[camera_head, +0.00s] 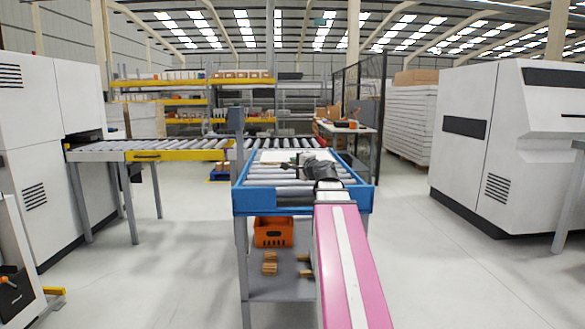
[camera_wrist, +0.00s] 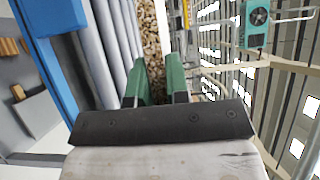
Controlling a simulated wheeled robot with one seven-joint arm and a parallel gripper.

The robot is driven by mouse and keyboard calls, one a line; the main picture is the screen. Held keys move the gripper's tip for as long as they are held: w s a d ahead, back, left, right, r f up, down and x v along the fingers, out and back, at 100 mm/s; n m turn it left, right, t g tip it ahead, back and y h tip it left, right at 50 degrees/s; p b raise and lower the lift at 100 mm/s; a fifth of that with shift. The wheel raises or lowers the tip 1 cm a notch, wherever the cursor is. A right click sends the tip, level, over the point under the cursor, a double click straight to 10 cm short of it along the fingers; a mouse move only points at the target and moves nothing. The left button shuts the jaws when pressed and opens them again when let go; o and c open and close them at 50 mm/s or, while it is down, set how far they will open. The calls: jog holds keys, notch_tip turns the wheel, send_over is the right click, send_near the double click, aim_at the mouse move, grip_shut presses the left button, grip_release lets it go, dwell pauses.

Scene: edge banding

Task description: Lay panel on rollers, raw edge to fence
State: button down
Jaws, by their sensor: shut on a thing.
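A white panel (camera_head: 276,156) lies flat over the grey rollers (camera_head: 262,182) of a blue-framed roller table (camera_head: 275,200). Whether it rests on the rollers or hangs just above them, I cannot tell. My gripper (camera_head: 305,163) reaches in from the near side and partly hides the panel. In the wrist view the green fingers (camera_wrist: 160,85) are shut on the panel, one on each face. Its brown, speckled raw edge (camera_wrist: 152,45) shows between them, facing the wrist camera. The rollers (camera_wrist: 108,50) run beside the panel. I cannot pick out a separate fence.
A yellow-edged roller conveyor (camera_head: 150,152) joins from the left, beside a white machine (camera_head: 60,150). An orange crate (camera_head: 273,232) and wood pieces sit on the lower shelf. Another white machine (camera_head: 500,140) stands at right. The floor between is clear.

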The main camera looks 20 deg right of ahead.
jog(key=s+d+r, duration=0.1)
jog(key=s+r, duration=0.4)
jog(key=shift+s+d, duration=0.25)
dwell(0.4)
